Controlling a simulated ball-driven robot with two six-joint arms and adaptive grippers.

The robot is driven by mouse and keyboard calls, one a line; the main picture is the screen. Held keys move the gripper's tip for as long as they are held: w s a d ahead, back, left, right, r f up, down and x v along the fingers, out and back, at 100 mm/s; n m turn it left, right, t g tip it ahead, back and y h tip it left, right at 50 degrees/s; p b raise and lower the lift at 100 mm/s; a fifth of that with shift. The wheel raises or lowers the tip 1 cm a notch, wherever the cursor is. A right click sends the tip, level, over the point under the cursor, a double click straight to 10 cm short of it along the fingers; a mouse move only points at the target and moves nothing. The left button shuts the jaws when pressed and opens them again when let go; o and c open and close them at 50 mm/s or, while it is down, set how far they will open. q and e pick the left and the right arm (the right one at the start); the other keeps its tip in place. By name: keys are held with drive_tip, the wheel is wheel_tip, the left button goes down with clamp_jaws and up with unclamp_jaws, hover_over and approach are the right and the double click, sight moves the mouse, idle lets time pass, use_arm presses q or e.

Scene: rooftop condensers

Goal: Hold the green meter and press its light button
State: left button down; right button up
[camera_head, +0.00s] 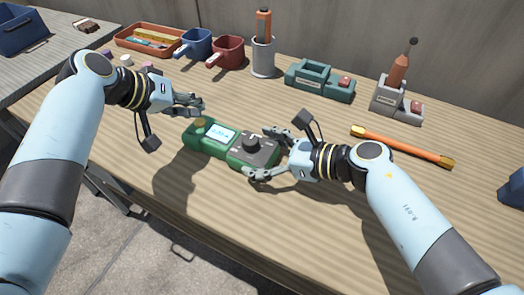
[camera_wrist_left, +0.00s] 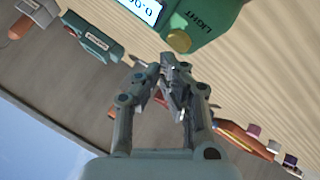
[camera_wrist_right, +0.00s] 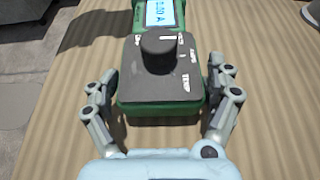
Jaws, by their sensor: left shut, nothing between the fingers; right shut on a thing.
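The green meter (camera_head: 228,150) lies on the wooden table, screen and dark dial (camera_wrist_right: 158,55) facing up. Its yellow light button (camera_head: 200,122) is at the end nearer my left gripper; the left wrist view shows it (camera_wrist_left: 179,41) beside the word LIGHT. My right gripper (camera_head: 262,153) is shut on the dial end, one finger along each side, as the right wrist view (camera_wrist_right: 160,88) also shows. My left gripper (camera_head: 201,106) is shut and empty, its tips close to the button but apart from it.
Behind stand a tray (camera_head: 146,41), blue mug (camera_head: 194,44), red mug (camera_head: 226,52), grey cup (camera_head: 263,57) with an orange-handled tool, green block (camera_head: 318,84) and grey stand (camera_head: 397,103). An orange bar (camera_head: 400,146) lies right. The table's front is clear.

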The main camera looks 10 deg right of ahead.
sight(197, 119)
use_arm(q)
drive_tip(key=shift+r, duration=2.85)
use_arm(e)
drive_tip(key=o, duration=1.4)
drive_tip(key=p+v, duration=0.3)
drive_tip(key=v, duration=0.6)
use_arm(q)
wheel_tip(197, 119, up, 4)
drive_tip(key=shift+f, duration=0.25)
drive_tip(key=shift+a, duration=0.1)
use_arm(e)
drive_tip(key=shift+a, duration=0.1)
